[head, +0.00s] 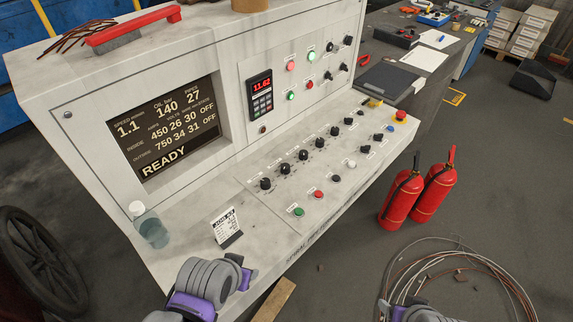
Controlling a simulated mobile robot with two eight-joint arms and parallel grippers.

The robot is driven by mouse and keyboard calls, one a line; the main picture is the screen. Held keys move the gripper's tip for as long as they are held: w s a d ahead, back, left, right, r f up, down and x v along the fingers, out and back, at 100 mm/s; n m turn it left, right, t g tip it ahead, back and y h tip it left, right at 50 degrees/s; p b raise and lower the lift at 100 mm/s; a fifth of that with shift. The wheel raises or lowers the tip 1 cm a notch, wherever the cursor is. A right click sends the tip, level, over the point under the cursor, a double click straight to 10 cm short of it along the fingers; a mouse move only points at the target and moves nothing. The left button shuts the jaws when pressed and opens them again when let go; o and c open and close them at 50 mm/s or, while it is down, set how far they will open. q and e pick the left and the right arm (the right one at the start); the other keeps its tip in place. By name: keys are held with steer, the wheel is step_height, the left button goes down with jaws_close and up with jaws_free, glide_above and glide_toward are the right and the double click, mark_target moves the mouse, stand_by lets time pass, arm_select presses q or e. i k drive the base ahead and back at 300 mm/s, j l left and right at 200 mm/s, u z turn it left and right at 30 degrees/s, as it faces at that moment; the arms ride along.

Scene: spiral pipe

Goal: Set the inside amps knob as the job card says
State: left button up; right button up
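The sloped console panel (330,172) carries a row of black knobs, with the near-left knob (265,184) at one end. Their labels are too small to read, so I cannot tell which is the inside amps knob. The job card (228,227), headed JOB 47, stands on the ledge left of the panel; its smaller lines are unreadable. The screen (167,127) shows inside amps 450, outside amps 750 and READY. Grey and purple parts of my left arm show at the bottom, below the card. Grey parts of my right arm show at the bottom edge. I make out no fingers of either gripper.
A glass bottle (150,227) stands on the ledge left of the card. Green and red buttons (318,193) lie along the panel front. Two fire extinguishers (400,200) stand right of the console. Coiled wire (460,270) lies on the floor. A red-handled tool (135,26) rests on top.

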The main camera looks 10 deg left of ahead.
mark_target(285, 170)
steer(key=l+u, duration=0.2)
steer(key=u, duration=0.3)
steer(key=l+u, duration=0.15)
steer(key=u, duration=0.35)
steer(key=k+l+u, duration=0.1)
steer(key=u, duration=0.4)
